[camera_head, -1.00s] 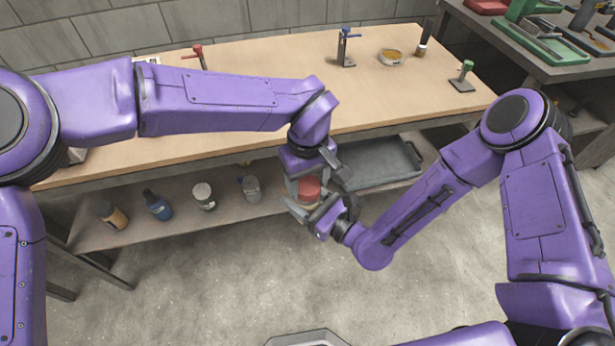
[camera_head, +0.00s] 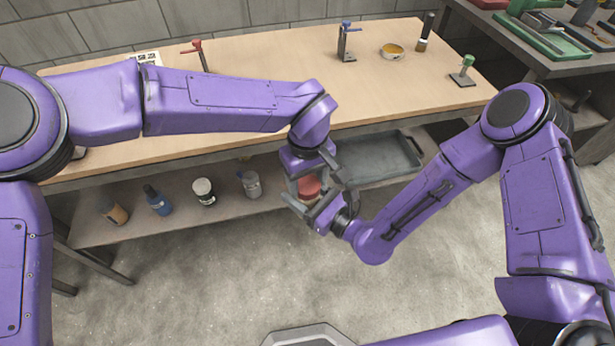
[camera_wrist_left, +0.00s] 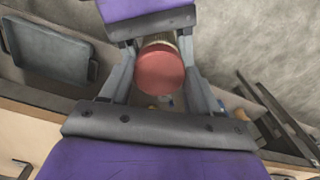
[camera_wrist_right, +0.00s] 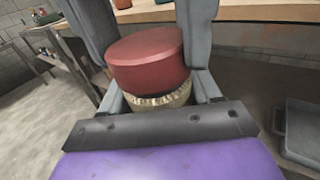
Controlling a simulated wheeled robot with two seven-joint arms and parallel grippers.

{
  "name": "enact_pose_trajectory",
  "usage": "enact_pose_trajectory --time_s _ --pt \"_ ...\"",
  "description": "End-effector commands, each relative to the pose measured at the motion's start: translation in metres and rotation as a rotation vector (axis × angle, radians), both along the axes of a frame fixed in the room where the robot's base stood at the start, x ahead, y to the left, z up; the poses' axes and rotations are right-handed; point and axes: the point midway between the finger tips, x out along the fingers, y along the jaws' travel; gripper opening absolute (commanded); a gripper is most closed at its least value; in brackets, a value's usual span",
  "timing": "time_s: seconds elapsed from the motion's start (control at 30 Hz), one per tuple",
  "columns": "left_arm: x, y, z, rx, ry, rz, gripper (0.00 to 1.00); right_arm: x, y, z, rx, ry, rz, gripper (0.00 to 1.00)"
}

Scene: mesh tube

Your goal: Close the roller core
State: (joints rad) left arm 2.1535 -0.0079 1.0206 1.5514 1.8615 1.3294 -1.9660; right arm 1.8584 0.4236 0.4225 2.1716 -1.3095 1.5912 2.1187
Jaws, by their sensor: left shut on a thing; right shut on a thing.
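The roller core shows as a red round cap (camera_head: 308,187) over a pale brass-coloured body (camera_wrist_right: 160,99). In the right wrist view the cap (camera_wrist_right: 147,60) sits upright on top of the body, with no clear gap between them. My left gripper (camera_head: 310,181) points down from above and is shut on the cap, which shows between its fingers in the left wrist view (camera_wrist_left: 160,70). My right gripper (camera_head: 318,202) comes from below and is shut on the body. Most of the body is hidden by the cap and fingers.
A grey tray (camera_head: 375,165) and several bottles and jars (camera_head: 204,190) stand on the lower shelf. The floor in front is clear.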

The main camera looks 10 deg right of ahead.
Motion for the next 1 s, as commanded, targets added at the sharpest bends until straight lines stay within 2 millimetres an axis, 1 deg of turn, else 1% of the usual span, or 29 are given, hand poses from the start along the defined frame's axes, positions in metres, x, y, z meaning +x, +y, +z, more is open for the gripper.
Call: enact_pose_trajectory --time_s 0.23,0.27,0.33,0.37,0.43,0.6,0.7,0.83,1.0 --pt "-0.0002 -0.0001 -0.0050 0.000 0.001 0.000 0.33 0.0001 0.0001 0.0003 0.001 -0.001 0.000 0.08" --pt "-0.0001 -0.0002 -0.0049 -0.001 0.001 -0.001 0.33 0.0001 0.0001 0.0003 0.001 -0.001 0.000 0.00" --pt "-0.0003 -0.0001 -0.0049 -0.002 0.002 -0.024 0.33 0.0001 0.0001 0.0003 0.001 -0.001 0.000 0.00" --pt "-0.0005 -0.0001 -0.0051 -0.002 0.003 -0.055 0.33 0.0001 0.0001 0.0002 0.001 -0.001 0.000 0.00" --pt "-0.0004 0.0002 -0.0054 -0.003 0.003 -0.180 0.33 0.0001 0.0001 0.0002 0.000 0.000 0.000 0.00" --pt "0.0000 0.0008 -0.0055 -0.003 0.003 -0.595 0.33 0.0001 0.0001 0.0002 0.000 0.000 0.000 0.00" --pt "0.0006 0.0012 -0.0052 -0.001 0.001 -0.772 0.33 0.0001 -0.0001 0.0001 0.000 0.000 0.000 0.00" --pt "0.0008 0.0015 -0.0050 0.000 0.002 -0.872 0.33 0.0000 0.0000 0.0001 0.000 0.000 0.000 0.00" --pt "0.0009 0.0015 -0.0049 0.001 0.001 -0.877 0.33 0.0000 -0.0001 0.0000 0.000 0.000 0.000 0.00"
